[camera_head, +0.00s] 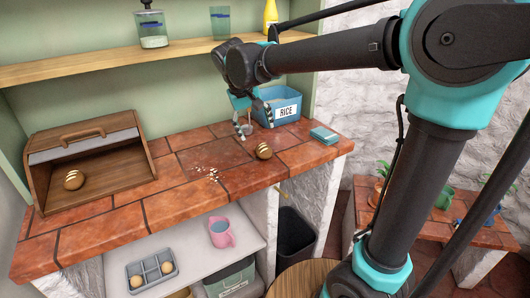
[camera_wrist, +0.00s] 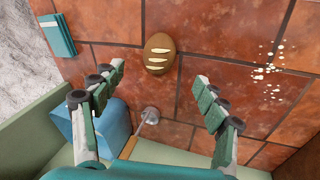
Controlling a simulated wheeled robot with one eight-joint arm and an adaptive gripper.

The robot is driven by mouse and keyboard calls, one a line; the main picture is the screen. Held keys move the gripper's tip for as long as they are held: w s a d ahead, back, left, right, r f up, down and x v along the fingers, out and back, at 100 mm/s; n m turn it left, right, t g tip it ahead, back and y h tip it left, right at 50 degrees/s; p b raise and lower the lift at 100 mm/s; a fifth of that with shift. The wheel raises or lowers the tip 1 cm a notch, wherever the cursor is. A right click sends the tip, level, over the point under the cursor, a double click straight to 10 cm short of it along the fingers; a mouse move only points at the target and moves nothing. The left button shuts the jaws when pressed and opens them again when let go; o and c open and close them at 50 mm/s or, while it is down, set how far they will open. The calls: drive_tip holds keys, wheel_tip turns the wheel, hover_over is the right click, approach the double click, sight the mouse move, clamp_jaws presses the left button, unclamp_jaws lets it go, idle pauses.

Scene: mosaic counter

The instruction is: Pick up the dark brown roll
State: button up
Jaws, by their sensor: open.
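My gripper (camera_head: 243,130) is open and empty above the counter, in front of the blue RICE bin. In the wrist view its two fingers (camera_wrist: 162,92) are spread wide, and the roll is apart from both. Another roll (camera_head: 74,180), brown with pale marks, sits in the open wooden bread box (camera_head: 165,172) at the left.
The blue RICE bin (camera_head: 287,109) stands close behind my gripper. A teal book-like object (camera_head: 324,135) lies right of the roll, and pale crumbs (camera_head: 213,174) lie left of it. A small metal-ended tool (camera_wrist: 150,115) lies near the bin.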

sight(262, 147)
drive_tip(key=x, duration=0.5)
drive_tip(key=shift+w+f, duration=0.1)
drive_tip(key=shift+f, duration=0.15)
drive_tip(key=x, duration=0.4)
drive_tip(key=shift+w+a, duration=0.15)
drive_tip(key=shift+w, duration=0.25)
drive_tip(key=shift+w+f, duration=0.1)
drive_tip(key=shift+f, duration=0.35)
drive_tip(key=shift+c, duration=0.4)
drive_tip(key=c, duration=1.2)
drive_tip(key=shift+o, duration=0.2)
